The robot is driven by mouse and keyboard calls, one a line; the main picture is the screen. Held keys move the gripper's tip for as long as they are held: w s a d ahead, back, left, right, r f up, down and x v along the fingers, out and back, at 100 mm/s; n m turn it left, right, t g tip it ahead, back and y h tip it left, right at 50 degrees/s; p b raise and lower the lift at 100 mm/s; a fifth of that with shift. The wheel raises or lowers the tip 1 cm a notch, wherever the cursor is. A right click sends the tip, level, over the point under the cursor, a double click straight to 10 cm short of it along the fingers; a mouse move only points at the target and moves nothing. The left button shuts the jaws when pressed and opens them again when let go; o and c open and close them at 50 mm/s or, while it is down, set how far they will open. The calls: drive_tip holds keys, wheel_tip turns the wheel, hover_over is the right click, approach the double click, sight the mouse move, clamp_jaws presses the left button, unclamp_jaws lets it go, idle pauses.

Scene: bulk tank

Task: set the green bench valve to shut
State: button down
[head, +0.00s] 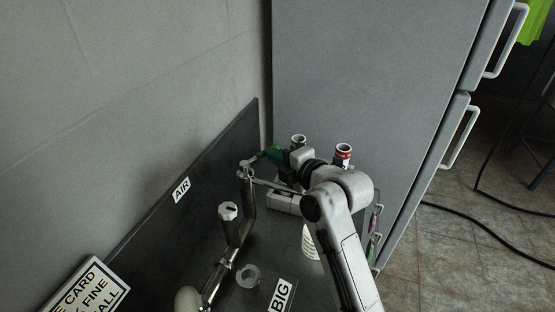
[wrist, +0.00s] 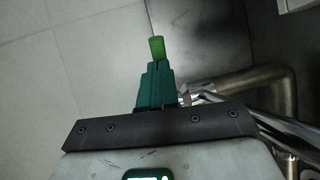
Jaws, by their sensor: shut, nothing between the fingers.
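My gripper (head: 266,155) is at the top of the bent metal pipe, close to the dark back panel. Its teal fingers (wrist: 156,82) are together in the wrist view, with nothing between them. A narrow bright green piece (wrist: 157,47) shows at the fingertips. I cannot tell whether it is the green valve's handle or part of the fingers. A grey metal fitting (head: 247,164) sits at the pipe top, beside the fingers. No handle position can be read. My gripper and arm hide part of the bench behind them.
The bent pipe (head: 240,233) carries a pale knob (head: 228,210). A grey ring (head: 248,276) and a "BIG" label (head: 282,295) lie on the bench. A tall grey cabinet (head: 365,75) stands close behind my arm.

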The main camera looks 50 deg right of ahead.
drive_tip(key=w+n+y+b, duration=0.1)
drive_tip(key=y+b, duration=0.1)
drive_tip(key=w+d+n+y+b, duration=0.1)
drive_tip(key=n+y+b, duration=0.1)
drive_tip(key=w+n+y+b, duration=0.1)
drive_tip(key=n+y+b, duration=0.1)
drive_tip(key=b, duration=0.1)
drive_tip(key=shift+d+f+y, duration=0.2)
drive_tip(key=shift+d+y, duration=0.2)
drive_tip(key=shift+w+r+b, duration=0.1)
drive_tip(key=shift+w+b, duration=0.25)
drive_tip(key=shift+b, duration=0.3)
drive_tip(key=shift+w+r, duration=0.1)
drive_tip(key=shift+r, duration=0.05)
